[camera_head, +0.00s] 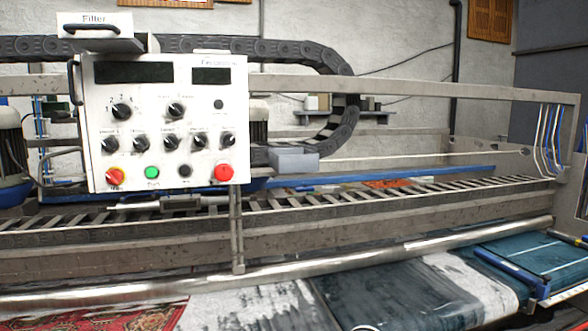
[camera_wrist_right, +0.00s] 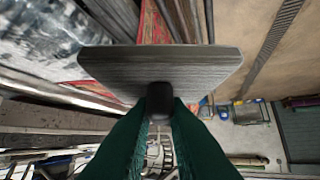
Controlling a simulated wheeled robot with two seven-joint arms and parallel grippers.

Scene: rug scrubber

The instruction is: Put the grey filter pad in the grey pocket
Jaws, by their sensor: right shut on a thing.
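In the right wrist view, my right gripper (camera_wrist_right: 160,108) has green fingers shut on a dark knob at the near edge of the grey filter pad (camera_wrist_right: 160,65). The pad is a flat, wide grey slab with a streaked face. In the head view, a light grey open-topped box (camera_head: 294,160) sits just right of the control panel; it looks like the grey pocket. I cannot see its inside. Neither the pad nor my right gripper can be made out in the head view. My left gripper is in neither view.
A white control panel (camera_head: 165,160) with knobs and buttons stands left of the box, with a "Filter" label (camera_head: 94,24) above it. A black cable chain (camera_head: 345,110) curves behind the box. Metal rails and rollers (camera_head: 400,250) cross in front, over rugs (camera_head: 390,295).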

